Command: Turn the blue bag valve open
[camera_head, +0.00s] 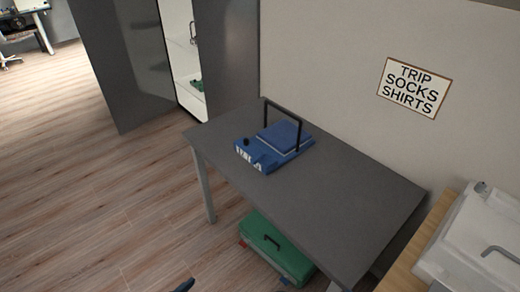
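The blue bag (277,145) lies flat on the dark grey table (345,200), near its far left part. A black handle or bar frame (299,124) stands up over its right side. White lettering (244,154) shows on its front left edge. A small dark part, possibly the valve, sits at the bag's front edge; it is too small to tell its position. I see neither of my grippers clearly.
A green case (276,248) is under the table. An open dark cabinet stands behind left. A white case (478,240) is on a wooden surface at right. A sign (413,87) hangs on the wall. A small dark blue object (184,285) shows at the bottom edge.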

